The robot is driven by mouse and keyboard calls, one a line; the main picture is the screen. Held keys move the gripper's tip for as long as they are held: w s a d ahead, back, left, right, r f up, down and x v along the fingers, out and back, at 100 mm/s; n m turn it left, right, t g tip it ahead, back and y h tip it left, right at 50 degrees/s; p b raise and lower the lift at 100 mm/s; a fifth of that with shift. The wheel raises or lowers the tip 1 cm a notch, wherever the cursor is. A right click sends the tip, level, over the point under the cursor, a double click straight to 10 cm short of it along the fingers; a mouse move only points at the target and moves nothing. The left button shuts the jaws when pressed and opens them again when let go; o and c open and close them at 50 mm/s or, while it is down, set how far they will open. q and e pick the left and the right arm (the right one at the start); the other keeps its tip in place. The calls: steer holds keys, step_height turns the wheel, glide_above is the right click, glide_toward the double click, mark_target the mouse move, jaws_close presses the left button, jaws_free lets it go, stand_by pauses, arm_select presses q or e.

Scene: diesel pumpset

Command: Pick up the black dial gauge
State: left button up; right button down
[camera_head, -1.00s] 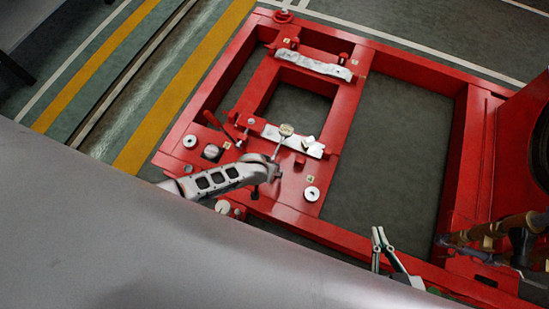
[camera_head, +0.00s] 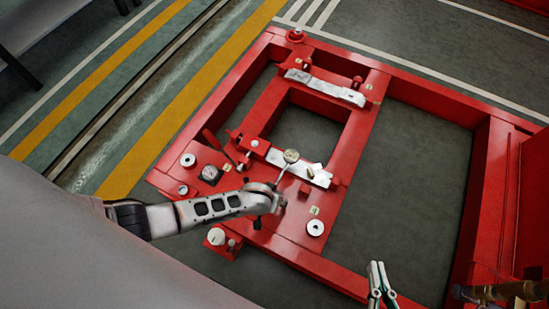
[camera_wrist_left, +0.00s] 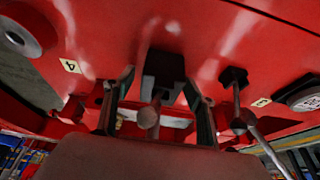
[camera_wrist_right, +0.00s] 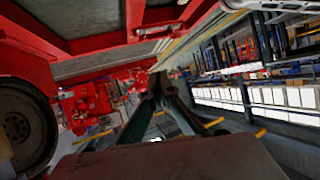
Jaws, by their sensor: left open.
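A small dark round gauge (camera_head: 210,173), likely the black dial gauge, sits on the red frame's left part, left of my left gripper. A dark-rimmed gauge with a pale face (camera_wrist_left: 305,97) shows at the right edge of the left wrist view and is likely the same one. My left gripper (camera_head: 274,200) is over the red frame, its jaws partly hidden. In the left wrist view its fingers (camera_wrist_left: 158,88) are apart, with a black block (camera_wrist_left: 163,68) and a round knob behind them. My right gripper (camera_head: 376,268) is low right, its fingers together and empty.
The red frame (camera_head: 340,270) has bolted metal strips (camera_head: 325,88), rings (camera_head: 315,228) and numbered tags. A white-topped knob (camera_head: 217,237) is below the arm. Green floor shows through the frame.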

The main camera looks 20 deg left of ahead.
arm_select(q)
jaws_close()
steer(key=shift+w+r, duration=0.1)
